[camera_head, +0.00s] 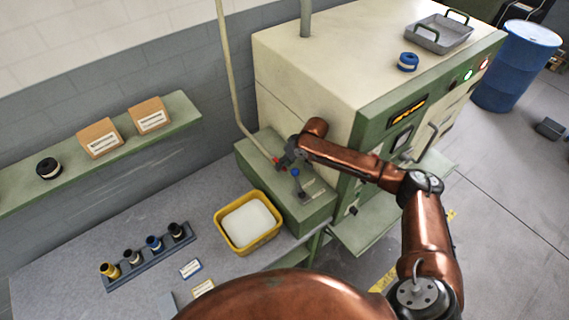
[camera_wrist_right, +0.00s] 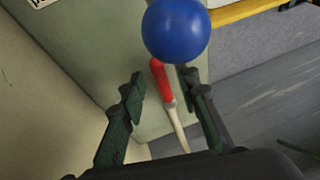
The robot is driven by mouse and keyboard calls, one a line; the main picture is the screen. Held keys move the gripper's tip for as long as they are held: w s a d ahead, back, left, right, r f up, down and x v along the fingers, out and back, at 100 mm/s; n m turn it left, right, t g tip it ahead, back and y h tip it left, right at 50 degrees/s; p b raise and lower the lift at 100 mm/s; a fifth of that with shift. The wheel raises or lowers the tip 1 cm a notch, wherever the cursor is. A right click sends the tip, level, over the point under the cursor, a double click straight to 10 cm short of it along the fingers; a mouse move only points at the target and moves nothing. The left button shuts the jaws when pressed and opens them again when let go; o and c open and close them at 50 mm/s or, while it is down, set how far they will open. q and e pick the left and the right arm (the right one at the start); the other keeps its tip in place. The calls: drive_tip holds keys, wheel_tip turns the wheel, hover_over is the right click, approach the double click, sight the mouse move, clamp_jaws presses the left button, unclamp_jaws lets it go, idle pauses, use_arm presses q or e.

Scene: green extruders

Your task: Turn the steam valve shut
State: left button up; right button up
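A red handle (camera_head: 277,162) sits at the lower end of a thin cream pipe (camera_head: 236,90), on the green ledge at the machine's left side; I take it for the steam valve. In the right wrist view the red handle (camera_wrist_right: 161,78) with a cream rod below it lies between the fingers. My right gripper (camera_head: 286,158) is at the handle. In the wrist view its two dark fingers (camera_wrist_right: 166,98) are apart, with gaps on both sides of the handle. I cannot tell the depth between them. My left gripper is out of view.
A blue ball knob (camera_head: 295,172) on a lever stands close beside my right gripper; it also looms in the wrist view (camera_wrist_right: 175,29). A yellow tub (camera_head: 248,247) is on the bench. The cream machine (camera_head: 290,75) stands behind my arm.

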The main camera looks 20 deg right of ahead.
drive_tip(key=shift+c, duration=0.6)
clamp_jaws()
